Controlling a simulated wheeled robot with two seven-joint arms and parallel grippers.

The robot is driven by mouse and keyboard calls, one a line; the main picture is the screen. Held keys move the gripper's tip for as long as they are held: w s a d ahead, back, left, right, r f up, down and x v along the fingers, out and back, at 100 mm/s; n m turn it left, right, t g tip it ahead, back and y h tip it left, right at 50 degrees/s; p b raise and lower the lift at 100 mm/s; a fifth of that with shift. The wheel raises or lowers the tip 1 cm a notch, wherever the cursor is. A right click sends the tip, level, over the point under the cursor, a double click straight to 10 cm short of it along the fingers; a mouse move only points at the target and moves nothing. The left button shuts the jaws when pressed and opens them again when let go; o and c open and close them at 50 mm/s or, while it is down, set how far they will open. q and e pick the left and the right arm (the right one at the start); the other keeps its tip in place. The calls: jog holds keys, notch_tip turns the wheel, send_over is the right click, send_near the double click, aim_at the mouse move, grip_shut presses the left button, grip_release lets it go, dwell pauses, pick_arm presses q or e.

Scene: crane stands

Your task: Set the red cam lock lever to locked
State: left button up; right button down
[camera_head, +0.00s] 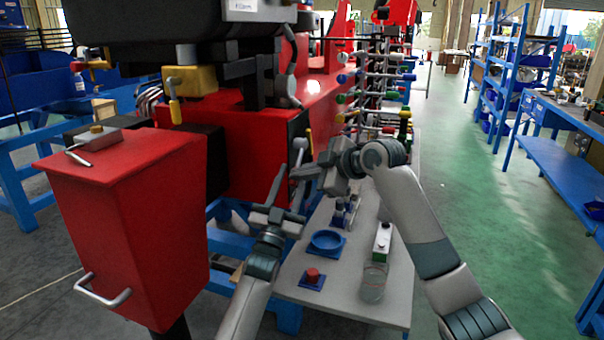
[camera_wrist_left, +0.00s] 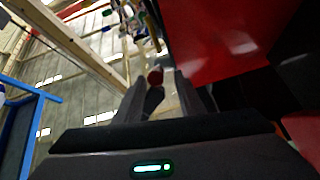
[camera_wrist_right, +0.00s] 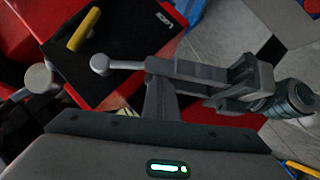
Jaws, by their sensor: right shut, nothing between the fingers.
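I cannot tell for certain which red part is the cam lock lever. In the left wrist view a small red ball (camera_wrist_left: 155,77) shows between the fingers, apparently beyond them. My left gripper (camera_head: 287,172) is open, fingers upright, beside the red machine. My right gripper (camera_head: 300,173) is shut and empty, pointing left close to the left fingers. It also shows in the right wrist view (camera_wrist_right: 163,80).
A grey table (camera_head: 340,303) below holds a blue round dish (camera_head: 327,240), a red button on a blue base (camera_head: 312,275) and a clear glass (camera_head: 373,283). A red box (camera_head: 130,215) stands left. A yellow handle (camera_head: 174,105) hangs on the machine. The aisle at right is clear.

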pick_arm(q)
jog(key=v, duration=1.2)
jog(key=shift+d+f, duration=0.1)
jog(key=s+a+f+g+y, duration=0.2)
jog(key=s+a+f+g, duration=0.15)
jog(key=s+f, duration=0.65)
jog(key=s+a+f+g+y, duration=0.15)
jog(key=s+f+g, duration=0.35)
jog(key=f, duration=0.9)
jog(key=s+a+f+g+y, duration=0.2)
jog(key=s+a+f+g, duration=0.15)
jog(key=s+f, duration=0.7)
jog(key=s+a+f+n+g, duration=0.1)
jog(key=s+f+g, duration=0.2)
jog(key=s+f, duration=0.2)
jog(key=s+a+f+n+g+y, duration=0.1)
jog(key=s+a+f+g, duration=0.1)
jog(key=s, duration=0.8)
jog(key=s+a+f+n+g+y, duration=0.1)
jog(key=s+a+f+g, duration=0.1)
jog(key=s+f+g, duration=0.2)
jog(key=s+f, duration=0.3)
jog(key=shift+s+f+n, duration=0.3)
jog(key=shift+n, duration=0.1)
